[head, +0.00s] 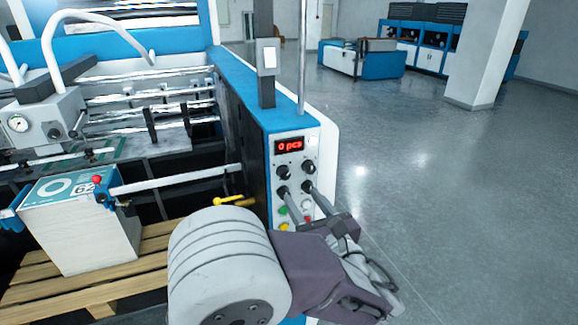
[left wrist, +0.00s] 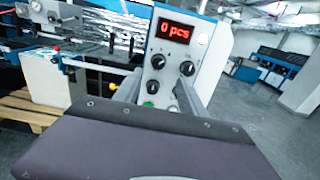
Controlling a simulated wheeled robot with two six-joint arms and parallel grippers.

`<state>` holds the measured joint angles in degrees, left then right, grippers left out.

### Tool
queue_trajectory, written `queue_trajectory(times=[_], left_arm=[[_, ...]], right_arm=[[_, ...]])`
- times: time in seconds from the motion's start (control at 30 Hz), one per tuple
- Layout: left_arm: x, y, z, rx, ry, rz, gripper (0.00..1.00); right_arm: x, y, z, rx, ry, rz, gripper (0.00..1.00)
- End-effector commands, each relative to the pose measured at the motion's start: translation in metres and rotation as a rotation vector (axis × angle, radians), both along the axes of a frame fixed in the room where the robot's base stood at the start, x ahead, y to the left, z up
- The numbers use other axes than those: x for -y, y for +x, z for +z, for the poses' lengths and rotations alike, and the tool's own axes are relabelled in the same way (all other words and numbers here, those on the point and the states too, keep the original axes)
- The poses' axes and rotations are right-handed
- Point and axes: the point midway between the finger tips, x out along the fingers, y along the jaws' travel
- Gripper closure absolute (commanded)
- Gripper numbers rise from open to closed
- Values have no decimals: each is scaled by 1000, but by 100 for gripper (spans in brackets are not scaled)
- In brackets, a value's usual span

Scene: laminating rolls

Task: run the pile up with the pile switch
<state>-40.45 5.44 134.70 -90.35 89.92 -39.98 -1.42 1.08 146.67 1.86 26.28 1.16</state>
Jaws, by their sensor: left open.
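The control panel (head: 294,159) on the machine's end post has a red "0 pcs" display and several black rotary knobs (head: 282,170). It also shows in the left wrist view, with a knob (left wrist: 153,87) between my fingers. I cannot read which one is the pile switch. My left gripper (head: 295,190) is open in front of the panel's lower knobs, its fingers (left wrist: 163,80) apart. Whether they touch a knob I cannot tell. The pile (head: 95,240), a white stack with a teal-and-white top marked 62, sits on a wooden pallet (head: 125,288). My right gripper is not in view.
A yellow-handled lever (head: 228,200) sticks out left of the panel. A grey upright post (head: 265,50) rises above it. Green and yellow buttons sit low on the panel, partly behind my gripper. The floor (head: 430,180) to the right is clear.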

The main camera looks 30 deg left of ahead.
Motion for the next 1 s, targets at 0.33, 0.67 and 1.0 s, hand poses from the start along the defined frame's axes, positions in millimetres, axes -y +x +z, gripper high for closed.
queue_trajectory(times=[0.33,0.67,1.0], left_arm=[[-43,33,1,-2,-1,11,52],[-71,58,-3,0,-4,5,52],[-71,59,-3,0,-4,4,88]], right_arm=[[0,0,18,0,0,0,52],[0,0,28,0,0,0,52],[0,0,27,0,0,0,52]])
